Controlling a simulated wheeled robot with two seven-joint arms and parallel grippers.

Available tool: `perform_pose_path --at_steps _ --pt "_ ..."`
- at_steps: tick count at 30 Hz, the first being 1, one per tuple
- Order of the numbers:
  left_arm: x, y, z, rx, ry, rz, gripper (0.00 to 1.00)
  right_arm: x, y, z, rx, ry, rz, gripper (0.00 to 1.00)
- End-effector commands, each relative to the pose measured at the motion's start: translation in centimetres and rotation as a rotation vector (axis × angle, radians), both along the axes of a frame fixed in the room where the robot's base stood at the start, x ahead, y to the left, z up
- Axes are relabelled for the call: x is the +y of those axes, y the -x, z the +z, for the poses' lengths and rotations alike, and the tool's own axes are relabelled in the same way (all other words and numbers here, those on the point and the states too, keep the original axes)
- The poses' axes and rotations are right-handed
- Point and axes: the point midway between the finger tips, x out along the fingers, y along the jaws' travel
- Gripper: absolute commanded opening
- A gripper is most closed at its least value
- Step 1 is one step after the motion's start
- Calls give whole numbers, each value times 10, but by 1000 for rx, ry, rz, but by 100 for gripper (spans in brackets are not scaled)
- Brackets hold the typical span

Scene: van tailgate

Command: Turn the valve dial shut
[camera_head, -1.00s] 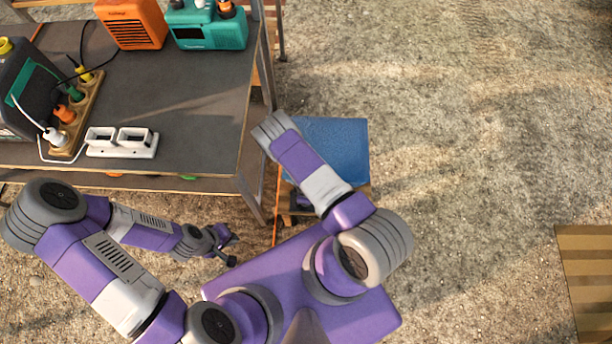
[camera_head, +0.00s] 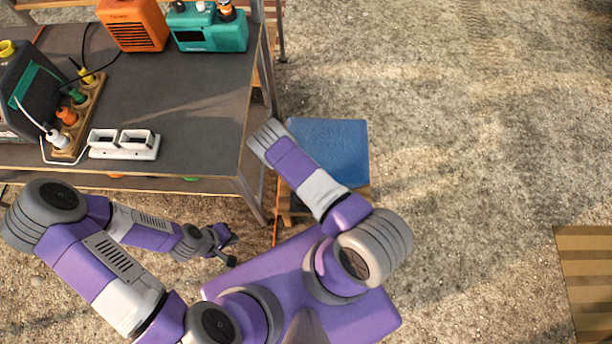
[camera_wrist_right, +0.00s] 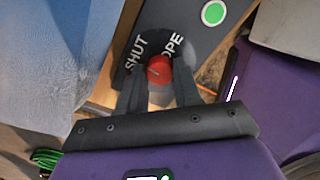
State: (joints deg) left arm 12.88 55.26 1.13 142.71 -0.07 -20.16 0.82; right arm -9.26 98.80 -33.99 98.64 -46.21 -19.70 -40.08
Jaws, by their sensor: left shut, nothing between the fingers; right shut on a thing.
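In the right wrist view, a red valve dial (camera_wrist_right: 159,68) sits on a dark panel (camera_wrist_right: 180,15). White lettering reads "SHUT" on its left and "OPE", partly covered, on its right. A small pale mark shows on the dial, but I cannot tell exactly where it points. My right gripper (camera_wrist_right: 160,78) is shut on the dial, one finger on each side. In the head view the dial and right fingertips are hidden. My left gripper (camera_head: 226,246) is shut and empty, low beside the table's front, away from the dial.
A green round disc (camera_wrist_right: 213,12) is on the panel. A blue-topped stand (camera_head: 335,148) is beside my right arm. The grey table (camera_head: 185,95) holds a white socket block (camera_head: 124,153), a wooden power strip (camera_head: 88,105), an orange box (camera_head: 133,25) and a teal box (camera_head: 208,30). Open ground lies right.

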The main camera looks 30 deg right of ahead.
Motion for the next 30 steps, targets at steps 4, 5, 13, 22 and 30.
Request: perform_pose_path --at_steps 4,5,13,22,30 --pt "0 0 1 0 0 0 0 0 0 0 1 0 61 3" --pt "0 0 1 0 0 0 0 0 0 0 1 0 69 3" --pt "0 0 2 0 0 0 0 0 0 0 0 0 108 3" --pt "0 0 2 0 0 0 0 0 0 0 0 0 109 3" --pt "0 0 2 0 0 0 0 0 0 0 0 0 108 59"
